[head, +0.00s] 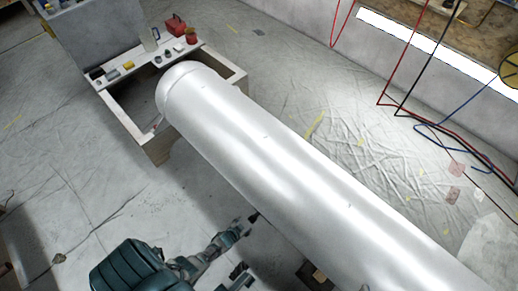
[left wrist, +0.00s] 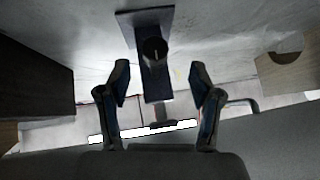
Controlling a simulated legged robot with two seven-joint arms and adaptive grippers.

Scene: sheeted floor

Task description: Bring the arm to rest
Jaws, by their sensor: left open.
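My left arm, with a teal-covered link, comes in from the lower left in the head view. Its gripper (head: 246,244) is low in the middle of the picture, beside the near side of a large white cylinder (head: 290,160). In the left wrist view the two fingers of the left gripper (left wrist: 159,76) stand wide apart with nothing between them. Beyond the fingers is a dark plate with a round black knob (left wrist: 154,50); I cannot tell whether the fingers are near it. My right gripper is not in view.
The cylinder crosses the head view diagonally. Its far end is by a wooden frame (head: 160,148) with a shelf of small items (head: 150,58). Red and blue cables (head: 430,122) hang at the right. Sheeted floor (head: 75,165) at the left is mostly clear.

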